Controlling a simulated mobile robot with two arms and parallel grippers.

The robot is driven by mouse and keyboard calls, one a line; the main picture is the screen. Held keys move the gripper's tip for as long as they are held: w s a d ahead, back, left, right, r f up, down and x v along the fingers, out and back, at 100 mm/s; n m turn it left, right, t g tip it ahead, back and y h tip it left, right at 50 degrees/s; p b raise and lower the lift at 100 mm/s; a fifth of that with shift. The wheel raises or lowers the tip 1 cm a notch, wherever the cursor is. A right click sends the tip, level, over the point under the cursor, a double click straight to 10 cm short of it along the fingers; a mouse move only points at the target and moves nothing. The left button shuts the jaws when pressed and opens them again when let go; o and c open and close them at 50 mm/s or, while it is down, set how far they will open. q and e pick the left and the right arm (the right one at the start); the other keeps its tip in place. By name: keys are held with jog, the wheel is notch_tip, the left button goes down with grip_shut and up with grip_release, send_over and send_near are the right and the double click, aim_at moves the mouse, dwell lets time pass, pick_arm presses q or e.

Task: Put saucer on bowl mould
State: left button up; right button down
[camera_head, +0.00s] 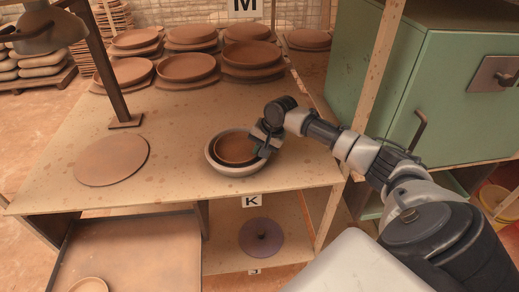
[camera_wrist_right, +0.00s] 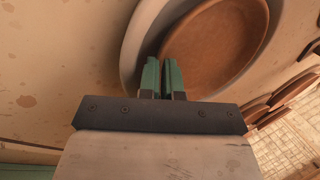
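The brown round saucer (camera_head: 234,148) is over the pale bowl mould (camera_head: 228,171), inside its rim outline in the head view. Whether it touches the mould is hard to tell. My right gripper (camera_head: 262,148) is at the saucer's right edge. In the wrist view, the green fingers of the right gripper (camera_wrist_right: 164,78) are close together at the edge of the saucer (camera_wrist_right: 218,45) and appear shut on its rim. The pale rim of the bowl mould (camera_wrist_right: 148,35) shows behind them. My left gripper is not in view.
A flat brown disc (camera_head: 111,160) lies left on the table (camera_head: 180,130). Several stacked saucers (camera_head: 187,67) stand at the back. A lamp post (camera_head: 105,60) rises at left, a wooden post (camera_head: 378,70) at right. A green cabinet (camera_head: 455,95) stands right. A purple disc (camera_head: 261,239) lies below.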

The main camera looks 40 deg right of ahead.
jog(key=shift+f, duration=0.45)
jog(key=c, duration=1.6)
grip_release()
jog(key=shift+f, duration=0.2)
jog(key=v, duration=1.2)
jog(key=shift+r, duration=0.2)
jog(key=shift+w+a, duration=0.1)
